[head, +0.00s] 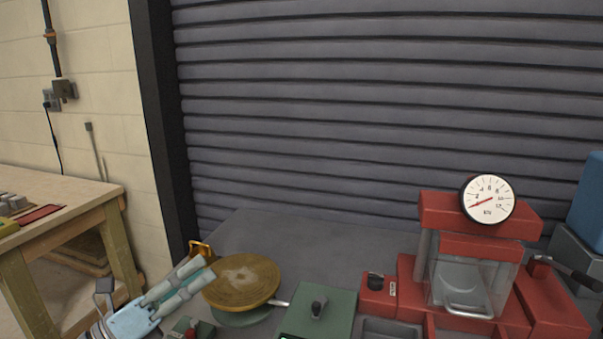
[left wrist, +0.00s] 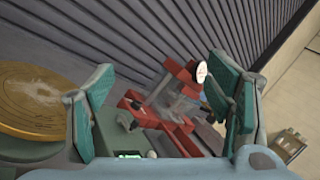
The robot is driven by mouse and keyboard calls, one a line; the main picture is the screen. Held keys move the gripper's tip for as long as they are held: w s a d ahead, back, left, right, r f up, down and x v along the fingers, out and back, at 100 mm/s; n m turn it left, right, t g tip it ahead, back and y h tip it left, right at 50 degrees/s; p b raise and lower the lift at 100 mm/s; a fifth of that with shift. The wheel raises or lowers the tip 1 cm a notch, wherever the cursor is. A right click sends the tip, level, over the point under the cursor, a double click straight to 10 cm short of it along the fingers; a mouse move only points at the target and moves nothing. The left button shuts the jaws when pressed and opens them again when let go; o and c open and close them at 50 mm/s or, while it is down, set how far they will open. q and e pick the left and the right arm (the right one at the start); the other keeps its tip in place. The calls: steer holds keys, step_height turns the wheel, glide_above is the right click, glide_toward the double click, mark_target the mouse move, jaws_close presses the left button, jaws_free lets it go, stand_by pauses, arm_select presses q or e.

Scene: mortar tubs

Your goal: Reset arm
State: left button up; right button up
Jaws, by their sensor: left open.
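My left gripper (head: 200,271) is at the lower left of the head view, beside the left edge of a round brass-coloured disc (head: 242,281) on a green base. Its two pale fingers are apart with nothing between them. In the left wrist view the fingers (left wrist: 163,105) stand wide apart with teal pads, and the disc (left wrist: 28,100) lies to the left. My right gripper is in neither view.
A green box with a knob (head: 318,312) stands right of the disc. A red press (head: 480,260) with a dial gauge (head: 487,199) stands at the right. A grey shutter (head: 380,110) rises behind the grey bench (head: 300,235). A wooden table (head: 75,215) is at the left.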

arm_select(q)
steer(key=s+a+f+n+t+y, duration=0.1)
steer(key=s+a+f+n+y, duration=0.1)
steer(key=a+f+n+y, duration=0.45)
steer(key=s+a+f+n+y, duration=0.25)
steer(key=n+y, duration=0.45)
steer(key=n, duration=0.6)
steer(key=s+a+f+n+t+y, duration=0.1)
steer(key=a+f+n+y, duration=0.4)
steer(key=n, duration=0.5)
steer(key=s+d+f+n+g, duration=0.1)
steer(key=s+f+n+g, duration=0.3)
steer(key=s+f+g, duration=0.5)
steer(key=s+d+f+n+g+h, duration=0.1)
steer(key=s+d+f+g, duration=0.1)
steer(key=s+d+f, duration=0.35)
steer(key=s+d+f+n+g+h, duration=0.2)
steer(key=s+f, duration=0.4)
steer(key=s, duration=0.3)
step_height(320, 180, down, 20)
steer(key=s+a+g+p, duration=0.1)
steer(key=s+a+g, duration=0.1)
steer(key=s+a+f+p, duration=0.1)
steer(key=s+f, duration=0.9)
steer(key=s, duration=0.3)
steer(key=shift+g, duration=0.3)
